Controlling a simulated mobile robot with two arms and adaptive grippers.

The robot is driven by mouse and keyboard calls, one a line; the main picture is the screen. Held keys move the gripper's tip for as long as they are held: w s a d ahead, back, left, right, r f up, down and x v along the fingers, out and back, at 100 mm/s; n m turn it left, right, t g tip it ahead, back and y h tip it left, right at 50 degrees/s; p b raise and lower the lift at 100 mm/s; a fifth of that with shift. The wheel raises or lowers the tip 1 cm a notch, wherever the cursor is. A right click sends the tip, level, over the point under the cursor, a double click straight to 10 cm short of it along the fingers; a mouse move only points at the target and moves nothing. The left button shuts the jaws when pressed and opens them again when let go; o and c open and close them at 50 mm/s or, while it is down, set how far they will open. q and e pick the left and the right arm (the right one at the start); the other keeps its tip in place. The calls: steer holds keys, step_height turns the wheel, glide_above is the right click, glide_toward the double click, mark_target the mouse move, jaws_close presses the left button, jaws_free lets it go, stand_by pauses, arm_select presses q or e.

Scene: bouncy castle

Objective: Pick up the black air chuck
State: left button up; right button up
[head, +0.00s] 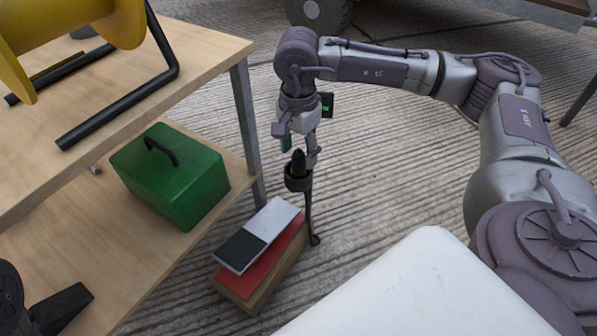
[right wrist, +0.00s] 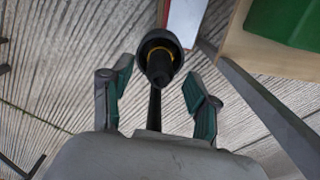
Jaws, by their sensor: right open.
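The black air chuck (head: 299,162) stands upright in a dark ring-shaped holder (head: 298,183) on a thin black stand beside the workbench. In the right wrist view the chuck (right wrist: 160,66) points toward the camera, with a yellow band around it inside the black cup. My right gripper (head: 300,148) points down just above the chuck. Its teal-padded fingers are open, and in the wrist view the gripper (right wrist: 158,78) has one finger on each side of the chuck, with visible gaps.
A green box (head: 185,185) sits on the lower wooden shelf (head: 110,245); a metal leg (head: 245,125) stands left of the holder. A white surface (head: 410,290) is in front.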

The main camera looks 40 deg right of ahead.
step_height(320, 180, down, 2)
steer(key=shift+b, duration=0.3)
steer(key=shift+c, duration=0.2)
jaws_close()
steer(key=shift+r, duration=0.15)
